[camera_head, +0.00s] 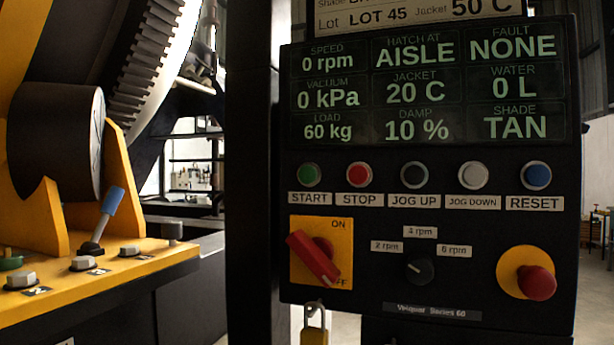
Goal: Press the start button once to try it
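The green START button (309,174) sits at the left end of a row of buttons on a dark control panel (400,285). Its label is just below it. Nothing covers it. To its right are the red STOP button (358,174), the dark JOG UP button (414,175), the pale JOG DOWN button (473,175) and the blue RESET button (536,175). The display (425,85) above reads 0 rpm, hatch at AISLE, fault NONE, vacuum 0 kPa, jacket 20 C, water 0 L, load 60 kg, damp 10 % and shade TAN. Neither of my grippers is in view.
Below the buttons are a red rotary switch (315,258) on a yellow plate, a speed knob (419,269) and a red mushroom button (537,282). A padlock (315,325) hangs underneath. A yellow machine with a large gear (150,65) and a blue-handled lever (112,202) stands left.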

